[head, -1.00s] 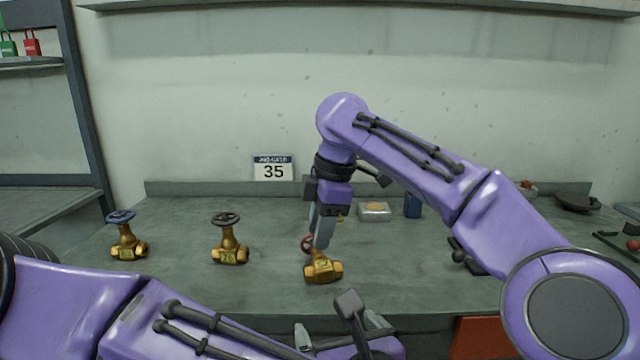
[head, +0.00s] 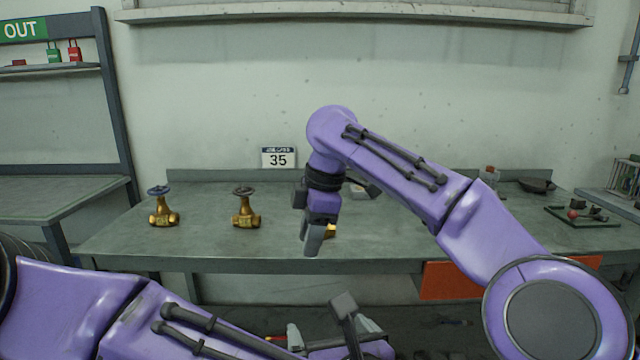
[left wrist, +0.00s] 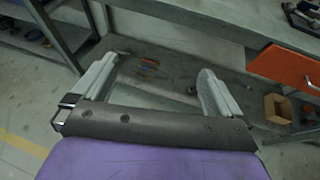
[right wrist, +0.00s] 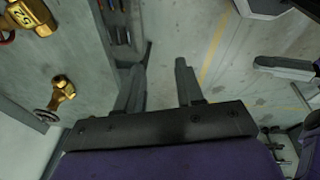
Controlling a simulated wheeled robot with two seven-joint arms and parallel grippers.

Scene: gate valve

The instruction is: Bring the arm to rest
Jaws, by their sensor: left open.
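My right gripper (head: 315,240) points down in front of the bench's front edge in the head view. In the right wrist view its two fingers (right wrist: 160,80) are apart with nothing between them. My left gripper (head: 335,332) is low in front of the bench; in the left wrist view its fingers (left wrist: 160,78) are open and empty. A brass valve with a blue handwheel (head: 163,214) and one with a dark handwheel (head: 245,212) stand upright on the bench. A third brass valve (head: 331,231) is mostly hidden behind my right gripper.
The grey bench (head: 205,240) lies beyond both grippers. A sign reading 35 (head: 278,158) stands at its back. A green tray (head: 583,216) with small items is at the right. An orange panel (head: 450,281) hangs below the front edge.

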